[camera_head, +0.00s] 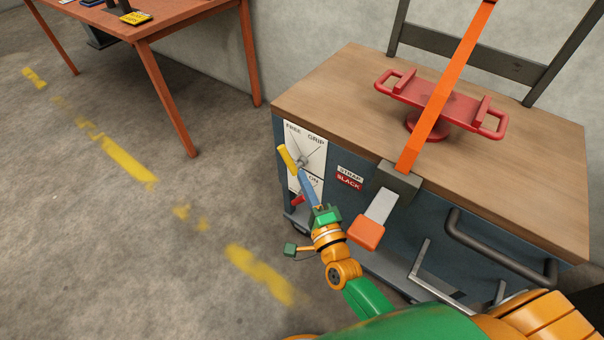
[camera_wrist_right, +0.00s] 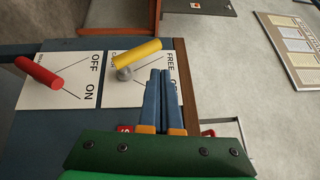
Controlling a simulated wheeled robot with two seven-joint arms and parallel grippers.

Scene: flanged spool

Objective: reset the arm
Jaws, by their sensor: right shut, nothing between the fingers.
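My right gripper (camera_head: 303,175) is shut and empty, with its blue fingers at the control panel on the bench's left end. It also shows in the right wrist view (camera_wrist_right: 161,76). The yellow lever (camera_head: 287,159) is just past the fingertips, and it shows in the wrist view (camera_wrist_right: 138,50) too. I cannot tell whether the fingers touch it. The red lever (camera_wrist_right: 38,72) is on the OFF/ON plate; in the head view the red lever (camera_head: 298,199) is partly hidden behind the gripper. My left gripper is not in view.
A wooden-topped bench (camera_head: 320,95) carries a red two-handled fixture (camera_head: 432,93) under an orange strap (camera_head: 437,110). An orange-ended lever (camera_head: 367,232) juts from the bench front, right of my gripper. An orange table (camera_head: 180,20) stands back left. Floor to the left is clear.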

